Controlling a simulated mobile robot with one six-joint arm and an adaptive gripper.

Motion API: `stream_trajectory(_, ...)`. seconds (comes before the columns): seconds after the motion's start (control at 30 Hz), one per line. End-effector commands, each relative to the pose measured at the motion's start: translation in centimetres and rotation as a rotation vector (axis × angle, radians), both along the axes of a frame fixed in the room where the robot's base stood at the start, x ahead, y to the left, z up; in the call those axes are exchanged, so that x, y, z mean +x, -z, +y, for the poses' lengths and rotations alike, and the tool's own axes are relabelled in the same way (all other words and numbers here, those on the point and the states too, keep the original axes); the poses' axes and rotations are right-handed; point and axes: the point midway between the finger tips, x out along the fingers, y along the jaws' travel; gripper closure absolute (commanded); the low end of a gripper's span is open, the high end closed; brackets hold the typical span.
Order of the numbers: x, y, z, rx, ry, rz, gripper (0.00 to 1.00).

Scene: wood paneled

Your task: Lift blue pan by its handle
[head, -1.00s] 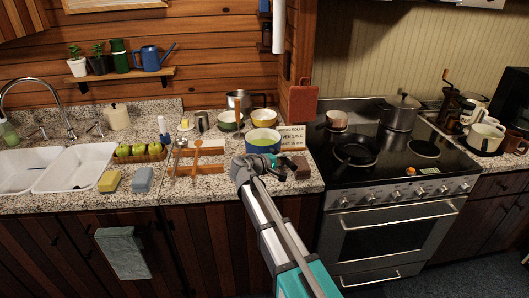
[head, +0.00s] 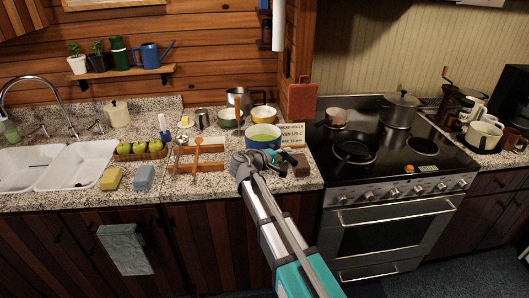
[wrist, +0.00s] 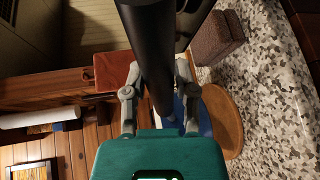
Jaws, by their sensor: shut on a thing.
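The blue pan (head: 263,138), with a pale green inside, is on the granite counter in the head view, just beyond my gripper (head: 274,158). In the wrist view, my gripper (wrist: 158,92) has its fingers on either side of a long black bar, which looks like the pan's handle (wrist: 150,50). My gripper is shut on it. A little of the pan's blue side (wrist: 204,118) shows past the fingers, by a round wooden board (wrist: 222,120). The bar hides most of the pan there, and I cannot tell whether the pan is clear of the surface.
A brown block (head: 299,166) is just right of my gripper. The stove (head: 390,160) is at the right.

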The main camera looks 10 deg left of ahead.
Motion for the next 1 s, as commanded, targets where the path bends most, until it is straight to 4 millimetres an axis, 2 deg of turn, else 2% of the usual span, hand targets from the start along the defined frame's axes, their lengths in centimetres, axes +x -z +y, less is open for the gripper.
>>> stream_trajectory(0.7, -4.5, -1.7, -1.3, 0.000, -0.001, -0.003, 1.00)
stream_trajectory(1.0, -4.8, -1.7, -1.3, 0.000, 0.000, -0.003, 1.00)
